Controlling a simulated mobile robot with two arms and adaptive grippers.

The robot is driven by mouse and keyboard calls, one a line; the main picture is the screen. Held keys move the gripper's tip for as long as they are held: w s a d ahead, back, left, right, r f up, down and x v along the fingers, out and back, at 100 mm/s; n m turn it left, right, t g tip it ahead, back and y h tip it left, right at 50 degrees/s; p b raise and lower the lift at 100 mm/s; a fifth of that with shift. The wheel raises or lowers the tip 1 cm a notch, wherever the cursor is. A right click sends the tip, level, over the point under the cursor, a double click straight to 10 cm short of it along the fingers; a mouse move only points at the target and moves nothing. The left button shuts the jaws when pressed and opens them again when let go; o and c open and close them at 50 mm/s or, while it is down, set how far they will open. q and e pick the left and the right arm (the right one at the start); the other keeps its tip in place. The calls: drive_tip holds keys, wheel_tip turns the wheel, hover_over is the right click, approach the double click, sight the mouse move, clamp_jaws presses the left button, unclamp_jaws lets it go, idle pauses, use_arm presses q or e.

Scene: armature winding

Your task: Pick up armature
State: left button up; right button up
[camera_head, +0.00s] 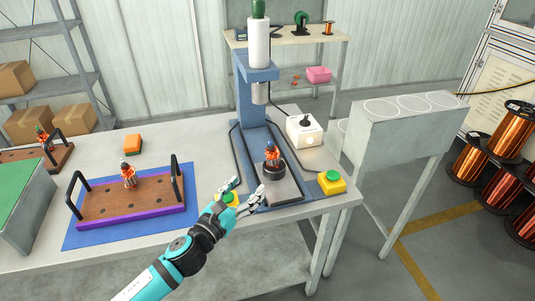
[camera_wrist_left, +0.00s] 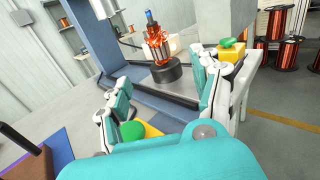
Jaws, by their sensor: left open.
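An orange-copper armature (camera_head: 272,155) stands upright in a black round holder (camera_head: 273,171) on the base of the blue press (camera_head: 251,110). It also shows in the left wrist view (camera_wrist_left: 157,42), ahead of the fingers. A second armature (camera_head: 129,177) stands on a brown wooden tray (camera_head: 110,204) with black handles, on a blue mat. A third armature (camera_head: 43,138) stands on another tray at the far left. My left gripper (camera_head: 247,191) is open and empty, in front of the press base and short of the holder; its fingers show in the left wrist view (camera_wrist_left: 160,105). My right gripper is not in view.
Yellow boxes with green buttons (camera_head: 331,182) flank the press base at the front. A white control box (camera_head: 304,130) stands right of the press, with the press column behind the armature. A small orange box (camera_head: 132,144) lies on the table. Large copper spools (camera_head: 512,128) stand far right.

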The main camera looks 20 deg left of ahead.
use_arm(q)
approach(269, 160)
drive_tip(key=w, duration=0.1)
drive_tip(key=x, duration=0.2)
drive_tip(key=p+x, duration=0.1)
drive_tip(key=x, duration=0.2)
drive_tip(key=shift+s+d, duration=0.1)
drive_tip(key=shift+d, duration=0.15)
drive_tip(key=shift+w+d+f, duration=0.1)
drive_tip(key=shift+w, duration=0.4)
drive_tip(key=x, duration=0.2)
drive_tip(key=p+x, duration=0.1)
drive_tip(key=x, duration=0.1)
drive_tip(key=shift+w, duration=0.6)
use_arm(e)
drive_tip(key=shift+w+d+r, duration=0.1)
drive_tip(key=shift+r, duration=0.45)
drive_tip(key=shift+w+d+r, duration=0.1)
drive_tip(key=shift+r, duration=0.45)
use_arm(q)
drive_tip(key=c, duration=0.7)
clamp_jaws()
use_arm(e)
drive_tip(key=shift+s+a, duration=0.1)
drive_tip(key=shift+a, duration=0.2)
